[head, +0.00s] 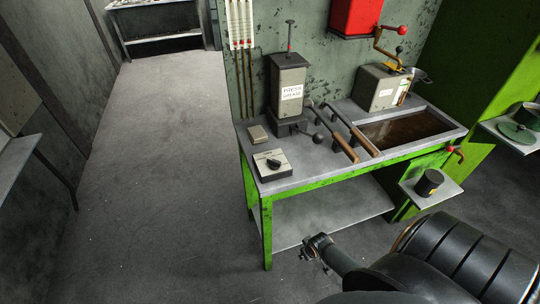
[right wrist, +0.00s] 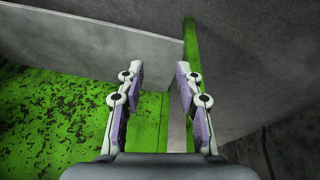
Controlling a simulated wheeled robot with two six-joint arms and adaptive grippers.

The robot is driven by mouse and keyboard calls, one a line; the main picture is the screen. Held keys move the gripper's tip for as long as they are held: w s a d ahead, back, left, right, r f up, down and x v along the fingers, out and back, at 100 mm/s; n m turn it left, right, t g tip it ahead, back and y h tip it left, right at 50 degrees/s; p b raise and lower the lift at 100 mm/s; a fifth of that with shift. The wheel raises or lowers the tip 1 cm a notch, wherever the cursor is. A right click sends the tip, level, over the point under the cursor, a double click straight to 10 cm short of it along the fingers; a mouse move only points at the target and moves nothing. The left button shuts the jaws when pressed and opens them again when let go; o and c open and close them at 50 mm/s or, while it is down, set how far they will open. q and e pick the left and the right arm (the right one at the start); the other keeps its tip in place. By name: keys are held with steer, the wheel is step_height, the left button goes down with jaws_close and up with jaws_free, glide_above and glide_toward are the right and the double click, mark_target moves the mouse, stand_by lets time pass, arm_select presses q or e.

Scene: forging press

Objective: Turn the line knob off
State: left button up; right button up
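The line knob appears to be the black rotary knob (head: 273,163) on a small pale control box (head: 283,173) at the front left corner of the green-framed bench (head: 320,176). Its label is too small to read. My right arm comes in from the lower right in the head view, its end below and in front of the bench, well apart from the knob. In the right wrist view my right gripper (right wrist: 158,73) is open and empty, with green and grey surfaces beyond it. The knob does not show there. My left gripper is in neither view.
Two wooden-handled tools (head: 358,148) lie on the bench beside a tall labelled box (head: 288,85). A sunken brown tray (head: 405,130) and a cranked grey box (head: 383,87) are at the right. A black cup (head: 429,182) stands on a side shelf. The floor left of the bench is clear.

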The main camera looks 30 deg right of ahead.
steer(key=w+a+r+n+t+y, duration=0.1)
steer(key=w+r, duration=0.4)
steer(key=r, duration=0.3)
steer(key=w+a+r, duration=0.1)
steer(key=w+r, duration=0.3)
steer(key=r, duration=0.3)
steer(key=a+r+n+y+p, duration=0.15)
steer(key=a+r, duration=0.25)
steer(key=r, duration=0.7)
steer(key=a+r+n, duration=0.3)
steer(key=r, duration=0.7)
glide_toward(275, 160)
steer(key=shift+n+y, duration=0.45)
steer(key=shift+n, duration=0.1)
steer(key=x, duration=0.8)
steer(key=shift+w+d+f, duration=0.1)
steer(key=shift+d+f, duration=0.15)
steer(key=shift+f, duration=0.1)
steer(key=shift+c, duration=0.3)
jaws_close()
